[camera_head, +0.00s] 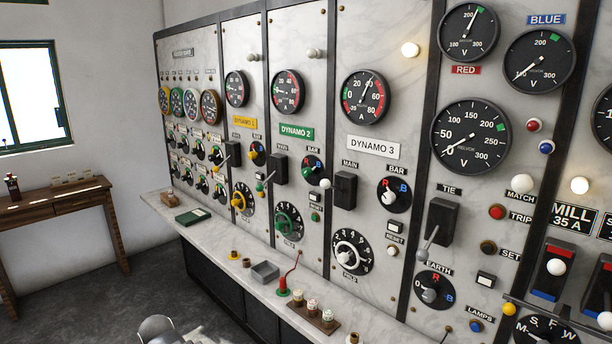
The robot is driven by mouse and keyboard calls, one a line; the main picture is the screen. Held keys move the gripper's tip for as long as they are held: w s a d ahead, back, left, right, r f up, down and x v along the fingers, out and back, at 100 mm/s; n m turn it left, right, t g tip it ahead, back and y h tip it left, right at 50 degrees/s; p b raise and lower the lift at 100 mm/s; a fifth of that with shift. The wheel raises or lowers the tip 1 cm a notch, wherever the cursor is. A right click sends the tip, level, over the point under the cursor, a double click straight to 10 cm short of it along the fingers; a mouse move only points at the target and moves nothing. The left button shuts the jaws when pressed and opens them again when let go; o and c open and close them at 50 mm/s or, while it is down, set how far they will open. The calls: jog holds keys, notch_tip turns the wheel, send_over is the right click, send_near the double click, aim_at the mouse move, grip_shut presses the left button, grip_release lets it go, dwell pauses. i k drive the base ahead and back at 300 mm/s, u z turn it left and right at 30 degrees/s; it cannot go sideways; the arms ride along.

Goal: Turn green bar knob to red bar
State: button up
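The green bar knob (310,172) is on the Dynamo 2 panel (296,131), below the word BAR. It sits on a dark round dial with a red mark at the top and a blue mark at the right. The knob is small here, and I cannot tell for sure which mark it points at. My gripper is not in view. A grey rounded part, likely of my own arm, shows at the bottom edge, far from the knob.
A black main switch (280,169) is left of the knob, and a white-tipped lever (325,184) is close at its lower right. The green field dial (288,222) is below. A marble ledge (222,234) holds a grey tray (265,272) and a red-handled piece (282,286).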

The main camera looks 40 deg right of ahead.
aim_at(307, 172)
jog(key=z, duration=0.05)
jog(key=i, duration=0.95)
jog(key=u, duration=0.05)
